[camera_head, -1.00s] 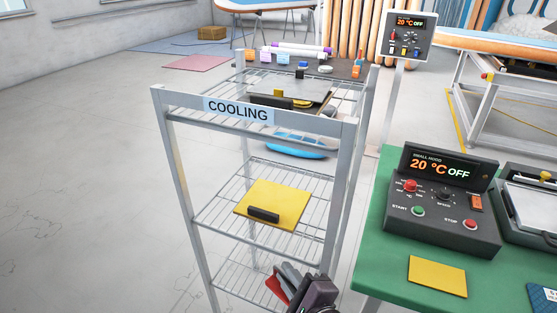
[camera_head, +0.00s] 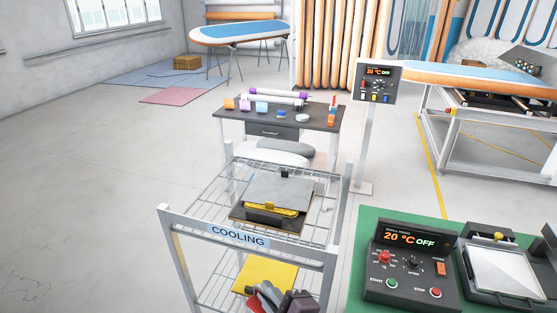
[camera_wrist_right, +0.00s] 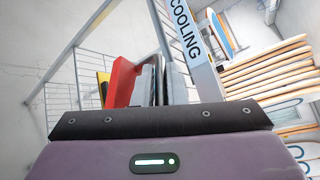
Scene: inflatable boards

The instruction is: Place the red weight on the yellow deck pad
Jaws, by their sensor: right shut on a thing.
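The yellow deck pad (camera_head: 272,272) lies flat on a lower wire shelf of the cooling rack, partly covered by the rack's front bar and my right gripper. Its yellow edge also shows at the left of the right wrist view (camera_wrist_right: 102,86). My right gripper (camera_head: 264,297) is at the bottom of the head view, in front of the pad's near edge, shut on the red weight (camera_head: 253,304). The red weight shows as a thick red piece in the right wrist view (camera_wrist_right: 121,84), against the grey fingers. Whether the weight touches the pad cannot be told. My left gripper is out of view.
The cooling rack (camera_head: 190,232) has metal posts and a top front bar close to my right arm. A grey plate (camera_head: 285,193) with a black handle lies on its top shelf. A green table (camera_head: 358,262) with a control box (camera_head: 415,264) stands at right.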

